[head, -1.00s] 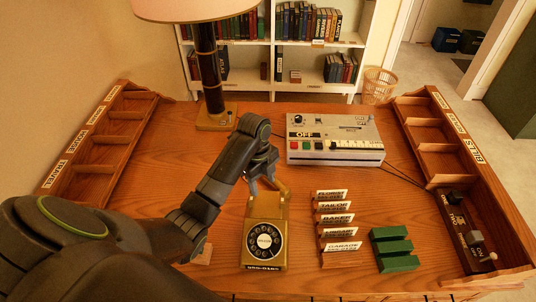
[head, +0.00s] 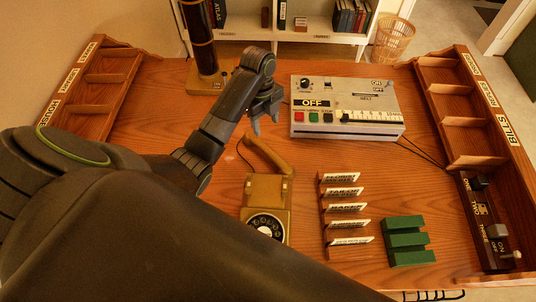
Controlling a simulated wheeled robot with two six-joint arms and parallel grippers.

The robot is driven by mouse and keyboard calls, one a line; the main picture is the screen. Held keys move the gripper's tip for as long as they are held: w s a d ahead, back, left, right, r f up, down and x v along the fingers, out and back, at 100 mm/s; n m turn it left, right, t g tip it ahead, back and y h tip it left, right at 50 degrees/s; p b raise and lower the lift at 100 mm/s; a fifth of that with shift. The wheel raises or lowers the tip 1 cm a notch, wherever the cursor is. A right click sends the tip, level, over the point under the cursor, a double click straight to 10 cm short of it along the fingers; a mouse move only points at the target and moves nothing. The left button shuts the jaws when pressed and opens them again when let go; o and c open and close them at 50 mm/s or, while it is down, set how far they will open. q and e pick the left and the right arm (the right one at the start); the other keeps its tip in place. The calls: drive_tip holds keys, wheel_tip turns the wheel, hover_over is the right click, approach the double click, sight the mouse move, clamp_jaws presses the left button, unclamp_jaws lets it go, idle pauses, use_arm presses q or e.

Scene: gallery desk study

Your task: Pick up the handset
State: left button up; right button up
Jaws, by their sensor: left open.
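The handset (head: 268,154) is a mustard-tan bar lying at a slant at the back edge of a matching dial telephone (head: 252,200). Its far left end reaches out behind the telephone and its near right end is by the telephone's top edge. Whether it rests in the cradle I cannot tell. A thin dark cord shows beside it. My left gripper (head: 266,123) is open and empty, with its fingers pointing down just behind the handset, apart from it in the picture. My left arm hides the desk's left front. My right gripper is not in view.
A grey switch box (head: 346,107) stands behind to the right. A rack of name cards (head: 341,205) and a green slotted block (head: 407,240) are right of the telephone. A lamp (head: 200,45) stands behind. Compartment shelves edge both desk sides. Bare desk lies between gripper and name cards.

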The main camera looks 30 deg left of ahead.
use_arm(q)
drive_tip(key=b, duration=0.5)
hover_over(267, 149)
drive_tip(key=w, duration=0.1)
drive_tip(key=f, duration=0.6)
drive_tip(key=shift+a, duration=0.25)
drive_tip(key=shift+d+f+p, duration=0.1)
drive_tip(key=shift+f+p, duration=0.3)
drive_tip(key=shift+f, duration=0.5)
drive_tip(key=f, duration=0.3)
drive_tip(key=f+p, duration=0.1)
drive_tip(key=f, duration=0.1)
drive_tip(key=shift+s+d, duration=0.2)
drive_tip(key=shift+s, duration=0.2)
drive_tip(key=shift+f, duration=0.4)
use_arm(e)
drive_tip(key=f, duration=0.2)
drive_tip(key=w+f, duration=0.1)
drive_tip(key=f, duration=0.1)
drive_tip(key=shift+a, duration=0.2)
use_arm(q)
drive_tip(key=shift+c, duration=0.2)
drive_tip(key=shift+r, duration=0.1)
clamp_jaws()
